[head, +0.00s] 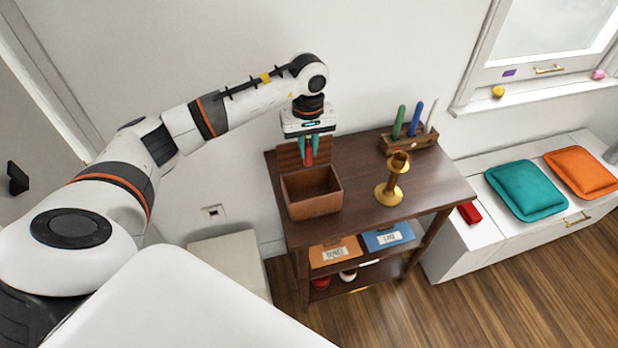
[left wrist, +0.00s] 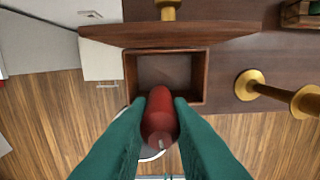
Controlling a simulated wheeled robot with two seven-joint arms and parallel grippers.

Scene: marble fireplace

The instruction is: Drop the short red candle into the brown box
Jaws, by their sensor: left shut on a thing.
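The short red candle (head: 309,157) is held between the teal fingertips of my left gripper (head: 309,146). In the left wrist view the candle (left wrist: 160,115) shows between the two fingers (left wrist: 159,118) of that gripper, which is shut on it. The brown box (head: 325,205) stands open on the dark wooden table, its lid raised at the back. In the head view the candle appears above the box's back part, in front of the lid. In the left wrist view the box (left wrist: 129,75) looks empty where visible, and the candle overlaps its near wall. My right gripper is not in view.
A brass candlestick (head: 391,186) stands on the table right of the box. A wooden holder (head: 410,141) with green, blue and white candles stands at the back right. Lower shelves hold orange and blue boxes. A white bench (head: 482,232) with cushions is at the right.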

